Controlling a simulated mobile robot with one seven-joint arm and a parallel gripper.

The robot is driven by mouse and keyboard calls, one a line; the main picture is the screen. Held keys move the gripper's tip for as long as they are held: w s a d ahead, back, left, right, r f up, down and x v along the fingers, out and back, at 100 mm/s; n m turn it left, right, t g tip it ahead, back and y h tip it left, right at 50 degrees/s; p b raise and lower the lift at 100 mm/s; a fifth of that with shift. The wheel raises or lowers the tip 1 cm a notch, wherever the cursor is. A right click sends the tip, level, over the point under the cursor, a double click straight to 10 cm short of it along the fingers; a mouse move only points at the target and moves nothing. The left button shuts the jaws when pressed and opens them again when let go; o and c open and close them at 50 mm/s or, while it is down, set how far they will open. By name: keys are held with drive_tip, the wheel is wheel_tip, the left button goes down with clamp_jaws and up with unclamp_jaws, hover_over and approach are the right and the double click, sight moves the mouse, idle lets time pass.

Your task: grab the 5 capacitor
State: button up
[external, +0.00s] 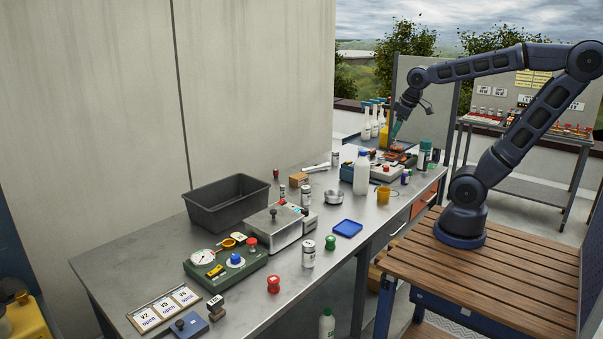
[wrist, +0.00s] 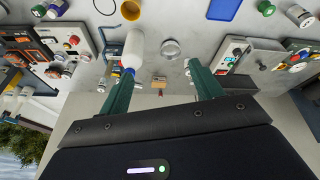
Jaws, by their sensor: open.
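Several silver cylindrical cans with pale labels, which look like capacitors, stand on the grey bench. One is near the front edge (external: 308,254), one is beside the grey metal box (external: 305,197), and one is farther back (external: 335,159). The front can also shows at the top right of the wrist view (wrist: 299,16). Their labels are too small to read, so I cannot tell which is the 5. My gripper (external: 396,130) is over the far end of the bench. In the wrist view its green fingers (wrist: 160,86) are apart, with nothing held between them.
A white bottle (external: 361,173) with a blue cap stands near my gripper. An orange cup (external: 382,195), a metal dish (external: 334,197), a blue tray (external: 347,228) and a black bin (external: 228,204) are on the bench. Spray bottles (external: 366,122) stand at the back. Clear patches lie near the front edge.

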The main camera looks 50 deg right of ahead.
drive_tip(key=w+a+f+n+g, duration=0.1)
drive_tip(key=w+a+n, duration=0.25)
drive_tip(key=a, duration=0.25)
drive_tip(key=w+a+f+n, duration=0.1)
drive_tip(key=w+a+n, duration=0.1)
drive_tip(key=w+a, duration=0.3)
drive_tip(key=n+g, duration=0.3)
drive_tip(key=n, duration=1.1)
hover_over(309, 244)
wheel_tip(309, 244, down, 19)
drive_tip(key=shift+r, duration=0.1)
drive_tip(key=shift+s+f, duration=0.15)
drive_tip(key=shift+f, duration=0.1)
wheel_tip(309, 244, down, 4)
drive_tip(key=shift+f, duration=0.2)
drive_tip(key=shift+w+d+f, duration=0.1)
drive_tip(key=shift+w+f, duration=0.05)
drive_tip(key=shift+f, duration=1.4)
drive_tip(key=shift+w+f, duration=0.1)
drive_tip(key=shift+f, duration=1.4)
drive_tip(key=shift+c, duration=0.3)
